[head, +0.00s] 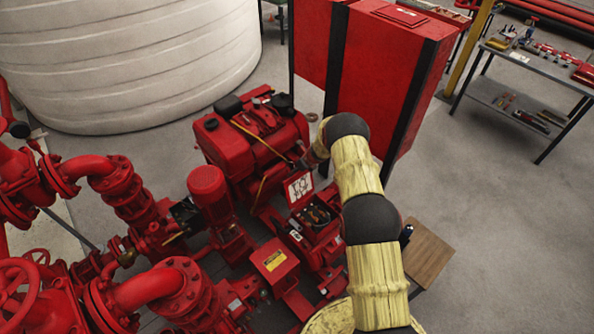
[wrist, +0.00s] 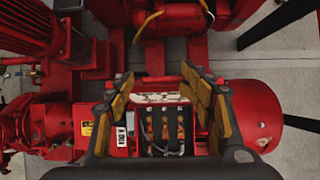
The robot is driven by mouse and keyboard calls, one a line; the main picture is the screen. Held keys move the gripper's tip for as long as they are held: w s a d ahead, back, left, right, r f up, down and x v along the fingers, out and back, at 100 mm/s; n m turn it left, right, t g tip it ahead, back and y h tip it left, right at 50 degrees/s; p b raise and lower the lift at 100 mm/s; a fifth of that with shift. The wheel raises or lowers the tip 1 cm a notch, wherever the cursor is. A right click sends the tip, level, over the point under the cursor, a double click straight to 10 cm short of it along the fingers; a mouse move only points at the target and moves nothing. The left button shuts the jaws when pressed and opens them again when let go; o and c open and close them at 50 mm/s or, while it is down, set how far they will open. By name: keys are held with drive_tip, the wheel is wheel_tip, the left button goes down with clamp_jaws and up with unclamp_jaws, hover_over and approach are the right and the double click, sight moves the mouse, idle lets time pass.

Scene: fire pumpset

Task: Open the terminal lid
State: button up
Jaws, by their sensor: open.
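The terminal box (head: 315,216) sits on the red motor, with its inside exposed. Its lid (head: 299,187) stands raised at the far side of the box, with a white diagram sheet on its inner face. In the wrist view the box's terminals and wires (wrist: 166,128) show between my fingers, and the raised lid (wrist: 158,98) appears foreshortened just beyond them. My gripper (wrist: 156,78) is open, with its yellow-padded fingers on either side of the lid and nothing clearly held. Contact with the lid cannot be told. In the head view my arm partly hides the gripper.
A red engine (head: 250,140) stands behind the box. A red vertical motor (head: 209,195) and red pipes (head: 130,190) are at left. A tall red cabinet (head: 375,80) stands behind my arm. A small wooden-topped table (head: 428,253) is at right, with open floor beyond.

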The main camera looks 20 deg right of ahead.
drive_tip(key=shift+w+d+r, duration=0.25)
drive_tip(key=shift+d+r, duration=0.15)
drive_tip(key=shift+s+d+r, duration=0.1)
drive_tip(key=shift+d+r, duration=0.05)
drive_tip(key=shift+r, duration=0.3)
drive_tip(key=s+v, duration=0.1)
drive_tip(key=v, duration=0.9)
drive_tip(key=shift+a, duration=0.3)
